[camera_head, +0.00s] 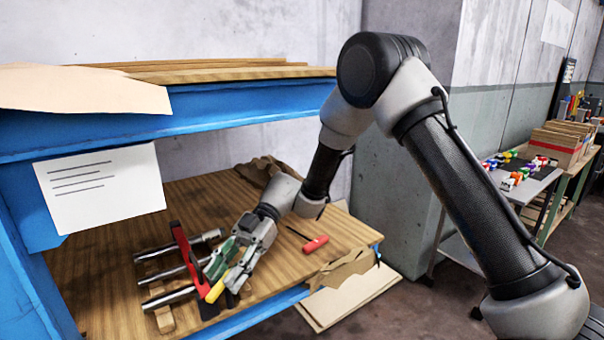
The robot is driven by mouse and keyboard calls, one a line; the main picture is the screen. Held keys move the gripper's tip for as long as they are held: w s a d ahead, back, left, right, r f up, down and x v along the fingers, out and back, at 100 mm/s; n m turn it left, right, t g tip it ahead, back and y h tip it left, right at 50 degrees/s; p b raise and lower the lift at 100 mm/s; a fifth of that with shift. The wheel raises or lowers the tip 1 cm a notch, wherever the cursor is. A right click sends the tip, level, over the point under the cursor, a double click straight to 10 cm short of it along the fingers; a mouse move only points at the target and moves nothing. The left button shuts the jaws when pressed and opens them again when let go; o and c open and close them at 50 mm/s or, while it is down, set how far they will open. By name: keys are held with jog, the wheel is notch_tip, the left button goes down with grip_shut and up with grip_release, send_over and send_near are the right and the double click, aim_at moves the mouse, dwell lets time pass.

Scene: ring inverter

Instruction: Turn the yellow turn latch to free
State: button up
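The yellow turn latch (216,291) shows as a small yellow bar at the lower end of an upright red bar (184,248). Beside them is a green part (219,260), partly covered by my gripper. My gripper (232,279) reaches down from the upper right, and its fingers are at or very near the yellow latch. The fingers overlap the latch in this view, so I cannot tell whether they touch it or are closed on it. Several shiny metal rods (168,297) lie to the left, running behind the red bar.
These things rest on a wooden shelf (120,255) in a blue frame (215,112). A red-handled screwdriver (315,244) lies right of my gripper. The shelf above limits headroom. A white paper (100,188) hangs at left. Torn cardboard (345,268) sits at the right edge.

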jog(key=m+t+y, duration=0.4)
jog(key=shift+s+d+m, duration=0.1)
jog(key=shift+s+m, duration=0.1)
jog(key=shift+m, duration=0.2)
jog(key=w+d+r+m+t+h, duration=0.1)
jog(key=w+d+r+m+t, duration=0.3)
jog(key=w+d+r+t, duration=0.3)
jog(key=w+d+r+m+t+h, duration=0.2)
jog(key=w+d+r+m+t, duration=0.2)
jog(key=w+d+r+t, duration=0.4)
jog(key=w+d, duration=0.4)
jog(key=w, duration=0.4)
jog(key=shift+r, duration=0.25)
jog(key=shift+o, duration=0.3)
